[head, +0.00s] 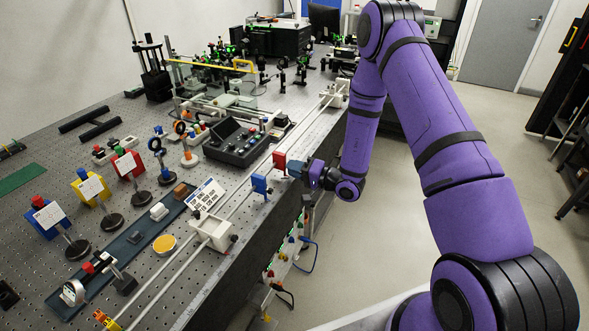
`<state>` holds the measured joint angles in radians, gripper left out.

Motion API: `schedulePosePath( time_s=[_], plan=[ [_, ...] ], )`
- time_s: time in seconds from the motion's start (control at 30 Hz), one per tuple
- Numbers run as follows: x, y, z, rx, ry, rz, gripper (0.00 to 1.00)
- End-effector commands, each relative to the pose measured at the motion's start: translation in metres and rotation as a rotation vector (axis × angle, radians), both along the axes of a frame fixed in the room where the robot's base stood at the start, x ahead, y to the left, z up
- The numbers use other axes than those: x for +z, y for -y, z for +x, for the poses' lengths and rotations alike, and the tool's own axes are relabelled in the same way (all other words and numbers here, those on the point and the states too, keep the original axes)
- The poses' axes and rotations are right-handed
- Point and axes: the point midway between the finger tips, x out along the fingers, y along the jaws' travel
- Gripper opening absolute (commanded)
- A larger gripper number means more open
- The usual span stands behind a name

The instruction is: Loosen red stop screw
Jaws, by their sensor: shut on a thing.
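The red stop (279,160) is a small block on the long double rail at the bench's front edge. My gripper (295,169) comes in from the right, close against the red stop's right side. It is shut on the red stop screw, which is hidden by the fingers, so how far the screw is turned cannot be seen. The blue stop (260,185) sits on the same rail, nearer and to the left, apart from my gripper.
A white carriage (213,231) stands on the rail nearer the camera. A dark control box (237,142) and a printed card (205,195) lie left of the rail. Coloured holders on posts crowd the left bench. Open floor (385,235) lies right of the bench.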

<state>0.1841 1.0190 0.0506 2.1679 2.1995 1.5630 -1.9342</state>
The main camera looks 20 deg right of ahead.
Motion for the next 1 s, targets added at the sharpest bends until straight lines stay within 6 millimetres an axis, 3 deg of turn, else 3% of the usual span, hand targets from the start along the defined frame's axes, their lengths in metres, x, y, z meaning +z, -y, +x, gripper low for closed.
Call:
schedulePosePath(
  time_s=[0.43, 1.0],
  plan=[
    [-0.0011, 0.0009, -0.0006, -0.001, 0.180, -0.186, 0.00],
    [-0.0016, 0.0011, -0.0009, -0.002, 0.215, -0.222, 0.00]
  ],
)
